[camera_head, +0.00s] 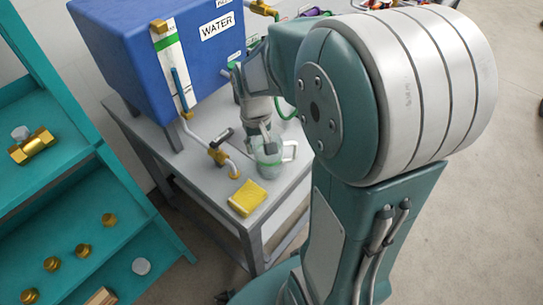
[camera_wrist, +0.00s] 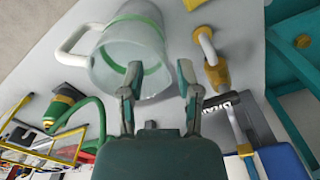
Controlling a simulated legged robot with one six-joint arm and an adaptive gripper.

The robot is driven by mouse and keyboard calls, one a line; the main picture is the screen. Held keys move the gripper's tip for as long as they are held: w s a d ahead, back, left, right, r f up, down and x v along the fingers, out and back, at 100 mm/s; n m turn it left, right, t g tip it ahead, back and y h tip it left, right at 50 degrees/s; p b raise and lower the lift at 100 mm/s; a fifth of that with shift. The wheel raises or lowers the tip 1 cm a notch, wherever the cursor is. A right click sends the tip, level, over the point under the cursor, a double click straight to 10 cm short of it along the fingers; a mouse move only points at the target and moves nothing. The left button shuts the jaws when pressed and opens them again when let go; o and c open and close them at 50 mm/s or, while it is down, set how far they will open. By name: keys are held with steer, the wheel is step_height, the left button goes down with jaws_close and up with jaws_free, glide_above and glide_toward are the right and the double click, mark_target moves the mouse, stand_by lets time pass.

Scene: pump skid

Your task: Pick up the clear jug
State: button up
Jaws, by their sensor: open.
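The clear jug (camera_head: 268,160) stands on the grey table below the blue water tank. It has a green band and a white handle on its right side in the head view. In the wrist view the jug (camera_wrist: 128,55) is large, with its white handle (camera_wrist: 75,45) to the left. My gripper (camera_wrist: 162,75) is open. One finger overlaps the jug's near rim in the wrist view, and the other is to the right, apart from it. In the head view my gripper (camera_head: 262,132) is just above the jug and partly hides it.
A yellow sponge (camera_head: 247,197) lies on the table (camera_head: 200,175) in front of the jug. A brass tap with a bent spout (camera_head: 218,152) is close to the jug's left. The blue tank (camera_head: 160,50) stands behind. Teal shelves (camera_head: 60,130) with brass fittings are at left.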

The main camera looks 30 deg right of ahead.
glide_above(258, 173)
steer(key=f, duration=0.5)
steer(key=shift+w+d+f, duration=0.1)
steer(key=shift+w+f, duration=0.15)
steer(key=shift+f, duration=0.05)
jaws_close()
